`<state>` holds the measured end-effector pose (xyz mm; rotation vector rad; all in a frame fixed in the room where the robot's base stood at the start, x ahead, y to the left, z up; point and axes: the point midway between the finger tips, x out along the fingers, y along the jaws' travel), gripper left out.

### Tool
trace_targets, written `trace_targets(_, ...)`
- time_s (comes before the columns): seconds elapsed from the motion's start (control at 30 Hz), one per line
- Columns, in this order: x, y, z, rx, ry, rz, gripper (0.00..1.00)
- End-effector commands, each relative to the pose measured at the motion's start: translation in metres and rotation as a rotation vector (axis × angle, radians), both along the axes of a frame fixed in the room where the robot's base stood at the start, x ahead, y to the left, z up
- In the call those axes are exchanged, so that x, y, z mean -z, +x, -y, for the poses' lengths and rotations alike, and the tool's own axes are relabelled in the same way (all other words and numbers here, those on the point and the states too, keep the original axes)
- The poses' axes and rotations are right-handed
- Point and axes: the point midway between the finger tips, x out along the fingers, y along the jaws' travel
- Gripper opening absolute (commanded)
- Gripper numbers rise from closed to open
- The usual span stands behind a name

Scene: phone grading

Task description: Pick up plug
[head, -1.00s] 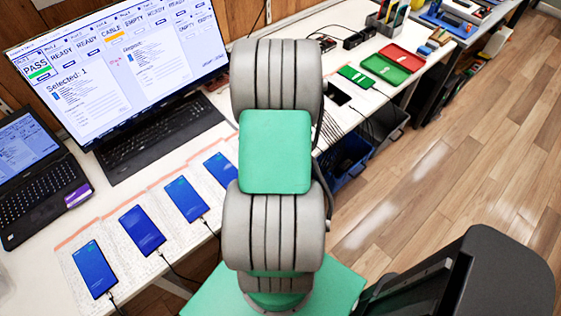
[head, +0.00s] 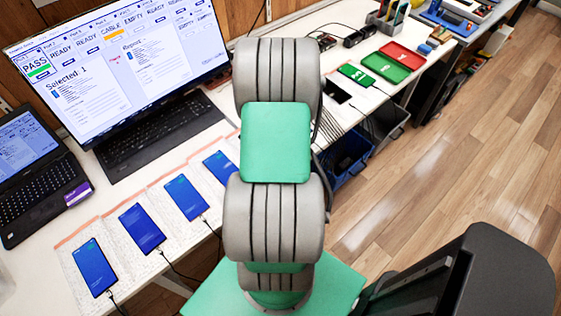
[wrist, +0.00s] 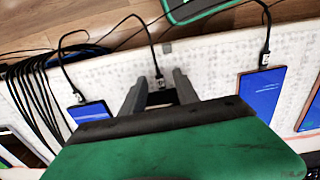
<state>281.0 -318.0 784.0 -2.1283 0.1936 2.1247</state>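In the wrist view my gripper (wrist: 159,78) is open, with its two dark grey fingers apart. A small plug (wrist: 159,83) on a black cable sits between the fingers, with a visible gap on each side. Just below it, a dark phone end shows between the fingers, mostly hidden by my gripper's body. Another plug (wrist: 264,58) is at the end of a blue-screened phone (wrist: 262,92) on the right. A third plug (wrist: 79,97) is at a phone (wrist: 90,112) on the left. In the head view my arm hides my gripper.
In the head view, several blue-screened phones (head: 142,228) lie in a row on the white table. Behind them are a laptop (head: 38,165), a large monitor (head: 120,60) and a keyboard (head: 160,135). Bundled black cables (wrist: 35,95) hang at the left of the wrist view. Red and green trays (head: 402,55) lie further right.

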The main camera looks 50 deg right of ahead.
Motion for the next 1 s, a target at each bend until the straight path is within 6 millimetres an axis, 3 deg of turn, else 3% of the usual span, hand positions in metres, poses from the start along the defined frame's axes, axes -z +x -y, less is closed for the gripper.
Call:
trace_targets(0.07,-0.0001,0.0,0.0,0.0,0.0,0.0,0.36)
trace_targets(0.5,-0.0001,-0.0001,0.0001,0.0,0.0,0.0,0.0)
trace_targets(1.0,-0.0052,0.0,0.0002,0.0,0.0,0.0,0.0)
